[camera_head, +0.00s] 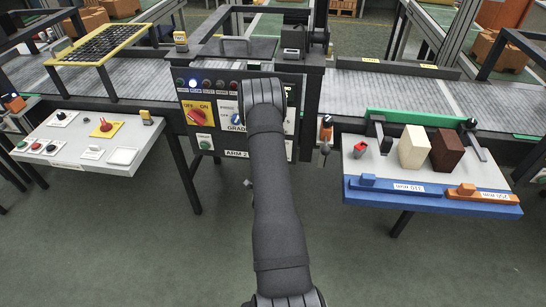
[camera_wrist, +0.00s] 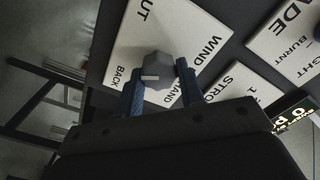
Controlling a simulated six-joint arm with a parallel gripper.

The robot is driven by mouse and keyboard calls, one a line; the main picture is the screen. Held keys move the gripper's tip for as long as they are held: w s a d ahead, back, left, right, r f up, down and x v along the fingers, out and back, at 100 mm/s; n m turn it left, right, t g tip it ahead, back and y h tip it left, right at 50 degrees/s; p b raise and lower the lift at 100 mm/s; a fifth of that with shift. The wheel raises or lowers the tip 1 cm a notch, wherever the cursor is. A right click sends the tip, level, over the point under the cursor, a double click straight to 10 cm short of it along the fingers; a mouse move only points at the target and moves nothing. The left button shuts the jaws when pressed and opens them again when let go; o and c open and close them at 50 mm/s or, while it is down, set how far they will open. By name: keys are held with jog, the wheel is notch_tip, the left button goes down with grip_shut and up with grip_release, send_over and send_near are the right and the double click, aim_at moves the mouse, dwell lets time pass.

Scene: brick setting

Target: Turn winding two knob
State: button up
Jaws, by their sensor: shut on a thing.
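In the wrist view a grey faceted knob (camera_wrist: 158,66) with a pale pointer mark sits on a white plate (camera_wrist: 196,28). The plate's lettering includes "WIND", "BACK" and a partly cut-off "HAND". My gripper (camera_wrist: 158,76) has its two dark blue fingers on either side of the knob and is shut on it. The pointer mark faces the left side of the picture. In the head view my arm covers the gripper and this knob, in front of the dark control panel (camera_head: 222,80).
The panel carries a red OFF/ON knob (camera_head: 198,117) and several buttons. A side table (camera_head: 80,145) with switches stands at left. Another table at right holds a cream block (camera_head: 413,148) and a brown block (camera_head: 446,150). A conveyor (camera_head: 390,93) runs behind.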

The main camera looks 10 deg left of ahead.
jog(key=shift+f+m, duration=0.15)
jog(key=shift+m, duration=3.55)
jog(key=shift+s, duration=0.1)
jog(key=o, duration=1)
jog(key=s, duration=1.7)
jog(key=shift+s, duration=0.2)
